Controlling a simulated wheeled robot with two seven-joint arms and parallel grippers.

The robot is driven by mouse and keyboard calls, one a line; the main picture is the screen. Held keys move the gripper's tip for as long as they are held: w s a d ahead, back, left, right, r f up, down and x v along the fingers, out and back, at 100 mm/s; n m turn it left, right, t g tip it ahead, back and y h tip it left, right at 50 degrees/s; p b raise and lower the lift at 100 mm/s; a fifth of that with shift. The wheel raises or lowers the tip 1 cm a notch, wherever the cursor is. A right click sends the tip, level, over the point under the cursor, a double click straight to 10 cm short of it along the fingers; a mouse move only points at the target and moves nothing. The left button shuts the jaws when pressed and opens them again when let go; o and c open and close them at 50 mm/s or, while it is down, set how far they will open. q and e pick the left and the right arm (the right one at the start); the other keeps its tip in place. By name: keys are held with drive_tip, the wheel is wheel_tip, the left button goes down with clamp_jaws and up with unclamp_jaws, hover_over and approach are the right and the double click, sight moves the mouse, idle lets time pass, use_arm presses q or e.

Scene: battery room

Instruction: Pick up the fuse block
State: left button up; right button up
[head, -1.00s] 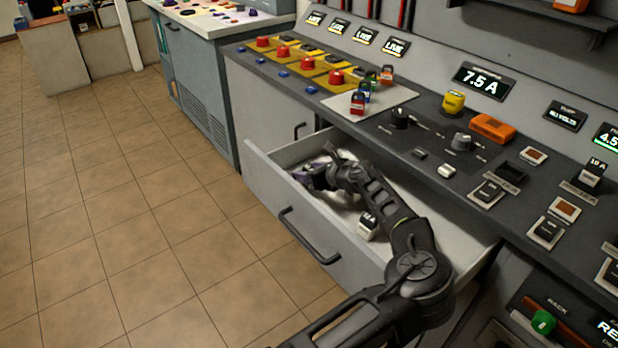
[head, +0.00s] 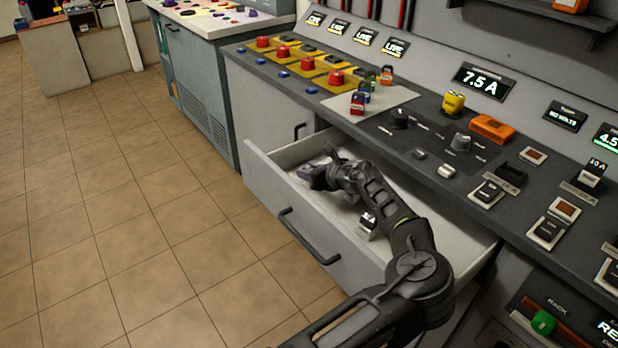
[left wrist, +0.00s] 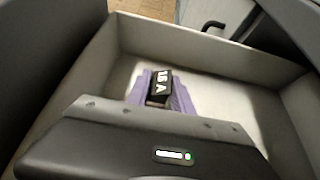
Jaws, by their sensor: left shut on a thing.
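My left gripper (head: 314,178) is inside the open drawer, near its far left end. In the left wrist view its purple fingers (left wrist: 180,98) are shut on a dark fuse block (left wrist: 159,86) with white lettering that ends in "A". The held block is hidden behind the gripper and arm in the head view. A second small block (head: 368,226), pale and dark, lies on the drawer floor nearer to me, beside my left forearm. My right gripper is not in view.
The grey drawer (head: 300,228) is pulled out below the dark console top, with a black handle on its front. On the console are a white mat (head: 385,103) with small coloured blocks, knobs, and an orange block (head: 491,128). The tiled floor at left is clear.

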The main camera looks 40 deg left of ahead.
sight(309, 168)
use_arm(q)
clamp_jaws()
wheel_tip(309, 168, up, 10)
drive_tip(key=shift+r+p, duration=0.1)
drive_tip(key=shift+p, duration=0.35)
idle(0.7)
